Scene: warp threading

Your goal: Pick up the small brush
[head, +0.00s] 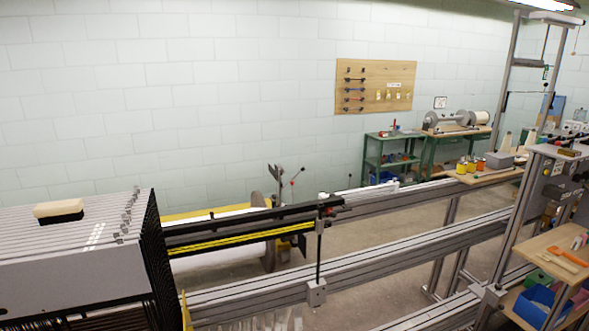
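A small brush (58,207) with a pale block and dark bristles lies on top of the slatted grey frame stack at the far left of the head view. Its bristles face down and its whole near side is visible. Neither of my grippers shows in this view, so nothing is seen near or touching the brush.
The slatted frame stack (60,265) fills the lower left. Long metal rails (400,260) run across to a machine post at right. A wooden shelf (555,255) with tools and a blue bin (537,305) is at lower right. A green cart (393,158) stands behind.

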